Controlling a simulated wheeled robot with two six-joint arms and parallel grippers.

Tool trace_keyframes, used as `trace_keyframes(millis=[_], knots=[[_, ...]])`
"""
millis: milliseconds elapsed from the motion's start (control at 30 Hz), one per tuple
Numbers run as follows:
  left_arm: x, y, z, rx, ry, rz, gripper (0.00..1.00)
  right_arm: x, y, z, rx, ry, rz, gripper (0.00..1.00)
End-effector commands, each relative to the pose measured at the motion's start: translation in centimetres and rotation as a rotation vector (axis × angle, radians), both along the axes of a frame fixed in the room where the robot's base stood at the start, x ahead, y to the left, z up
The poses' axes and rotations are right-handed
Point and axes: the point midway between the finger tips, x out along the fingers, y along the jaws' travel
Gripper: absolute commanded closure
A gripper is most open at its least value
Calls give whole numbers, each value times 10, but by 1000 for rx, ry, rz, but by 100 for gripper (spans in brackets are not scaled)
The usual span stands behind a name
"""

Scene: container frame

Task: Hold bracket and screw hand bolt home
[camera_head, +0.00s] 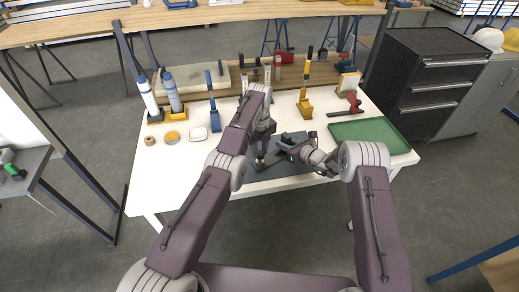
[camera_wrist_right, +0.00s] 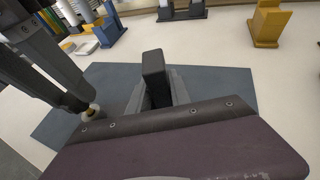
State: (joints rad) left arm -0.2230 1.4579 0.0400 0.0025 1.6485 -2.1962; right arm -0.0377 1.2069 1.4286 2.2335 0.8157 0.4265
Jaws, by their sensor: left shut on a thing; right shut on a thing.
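In the right wrist view a dark upright block, seemingly part of the bracket (camera_wrist_right: 153,66), stands between the grey fingers of my right gripper (camera_wrist_right: 158,92), which is shut on it. In the head view this gripper (camera_head: 284,145) comes in from the right, low over the dark mat. My left gripper (camera_head: 262,148) points down just to its left, also over the mat. A small pale, brass-coloured knob, seemingly the hand bolt (camera_wrist_right: 90,111), shows at the left gripper's tips; it also shows in the head view (camera_head: 259,163). The bolt's thread and the bracket's lower part are hidden.
The dark mat (camera_head: 262,180) lies at the front of the white table. A green tray (camera_head: 370,135) is at the right, a red-handled tool (camera_head: 352,104) behind it. Bottles (camera_head: 172,92), tape rolls (camera_head: 172,137) and blue (camera_head: 213,108) and yellow (camera_head: 305,103) holders stand left and behind.

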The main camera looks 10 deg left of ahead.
Motion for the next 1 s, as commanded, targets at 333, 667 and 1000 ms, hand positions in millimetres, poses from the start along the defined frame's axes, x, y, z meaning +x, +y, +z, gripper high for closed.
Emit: trace_keyframes(millis=[333, 667, 1000], knots=[[0, 0, 0, 0, 0, -3, 100, -1, 0, -2, -5, 2, 2, 100], [0, 0, -7, 0, 0, -150, 100, -1, 0, -2, -5, 2, 2, 100], [1, -1, -11, -1, 0, -304, 100, -1, 0, -2, -5, 2, 3, 100]])
